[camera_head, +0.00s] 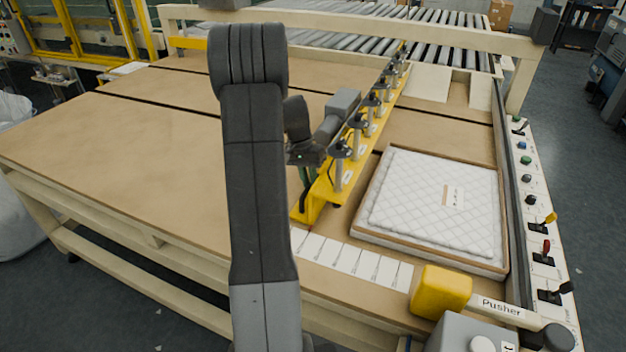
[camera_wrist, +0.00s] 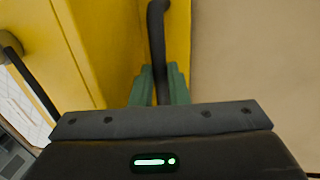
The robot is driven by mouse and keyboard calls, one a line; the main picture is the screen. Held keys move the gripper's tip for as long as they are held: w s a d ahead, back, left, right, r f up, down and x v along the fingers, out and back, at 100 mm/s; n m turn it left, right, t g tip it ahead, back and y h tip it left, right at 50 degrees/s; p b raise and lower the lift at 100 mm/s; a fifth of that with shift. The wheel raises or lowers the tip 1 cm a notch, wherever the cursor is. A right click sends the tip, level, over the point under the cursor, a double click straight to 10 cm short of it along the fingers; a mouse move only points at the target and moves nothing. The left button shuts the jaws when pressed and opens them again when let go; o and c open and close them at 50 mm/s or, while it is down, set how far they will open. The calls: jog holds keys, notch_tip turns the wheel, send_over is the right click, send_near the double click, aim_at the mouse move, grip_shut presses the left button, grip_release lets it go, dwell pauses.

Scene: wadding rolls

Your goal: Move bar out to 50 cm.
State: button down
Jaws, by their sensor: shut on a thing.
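The yellow bar (camera_head: 349,165) runs lengthwise over the wooden table, with a row of grey posts with dark knobs on it. In the wrist view the bar (camera_wrist: 105,45) fills the upper left. A dark curved handle (camera_wrist: 157,28) stands at its side. My gripper (camera_head: 305,175) is at the bar's near end, on its left side. In the wrist view the green fingers of my gripper (camera_wrist: 159,88) are shut on the handle. A row of white scale labels (camera_head: 351,261) lies along the table's front edge, right of the bar's near end; their print is too small to read.
A white quilted pad in a tray (camera_head: 378,238) lies right of the bar. A control strip (camera_head: 533,190) with levers and buttons lines the right edge. A yellow pusher (camera_head: 441,291) stands at the front right. The table (camera_head: 130,120) left of the bar is clear.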

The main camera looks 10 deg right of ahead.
jog(key=c, duration=1.7)
grip_release()
jog(key=shift+r, duration=0.1)
notch_tip(320, 180, up, 14)
jog(key=w+a, duration=0.1)
jog(key=a, duration=0.1)
jog(key=shift+w+f+b, duration=0.25)
jog(key=shift+w+b, duration=0.05)
jog(key=shift+b, duration=0.15)
jog(key=shift+a+f, duration=0.1)
jog(key=f, duration=0.4)
jog(key=s+d+f, duration=0.1)
jog(key=f, duration=0.4)
jog(key=d+f+p, duration=0.1)
jog(key=f, duration=0.3)
jog(key=shift+s+d+f, duration=0.1)
jog(key=shift+s+f, duration=0.2)
jog(key=shift+s, duration=0.05)
jog(key=shift+s+d, duration=0.2)
jog(key=shift+d, duration=0.1)
jog(key=shift+a+r, duration=0.15)
